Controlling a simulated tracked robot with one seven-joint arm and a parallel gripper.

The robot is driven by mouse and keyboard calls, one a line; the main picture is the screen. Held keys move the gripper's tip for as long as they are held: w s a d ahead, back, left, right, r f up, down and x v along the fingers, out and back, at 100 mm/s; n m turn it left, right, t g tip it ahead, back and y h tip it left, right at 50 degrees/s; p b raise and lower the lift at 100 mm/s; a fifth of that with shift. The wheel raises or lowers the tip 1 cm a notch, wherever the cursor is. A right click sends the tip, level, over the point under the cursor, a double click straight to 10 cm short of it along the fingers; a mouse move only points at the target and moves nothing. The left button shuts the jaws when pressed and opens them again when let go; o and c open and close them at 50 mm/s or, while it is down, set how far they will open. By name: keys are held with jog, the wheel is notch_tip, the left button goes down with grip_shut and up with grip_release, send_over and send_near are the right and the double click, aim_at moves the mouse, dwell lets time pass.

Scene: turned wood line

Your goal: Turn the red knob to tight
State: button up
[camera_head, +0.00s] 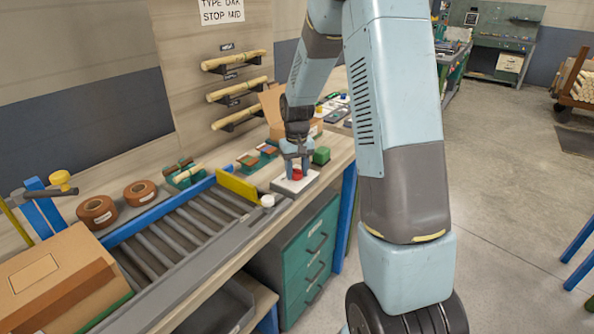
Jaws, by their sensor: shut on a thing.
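The red knob (297,174) sits on a pale flat plate (286,187) on the wooden bench, near the bench's front edge. My gripper (296,170) points down over the knob, with its fingers on either side of it, shut on it. The fingers and the arm's end hide part of the knob. Any tight marking on the plate is too small to read.
A green block (321,156) stands just right of my gripper. A yellow stop (237,187) and a roller conveyor (180,235) lie to the left. An open cardboard box (272,108) is behind. Green drawers (310,255) are below the bench.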

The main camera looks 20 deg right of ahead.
aim_at(296, 169)
jog(key=m, duration=0.5)
jog(key=shift+w+a+r+m, duration=0.1)
jog(key=shift+m, duration=2.3)
jog(key=shift+w, duration=0.1)
jog(key=o, duration=1.1)
jog(key=shift+c, duration=0.2)
notch_tip(296, 169, up, 14)
jog(key=shift+f, duration=0.2)
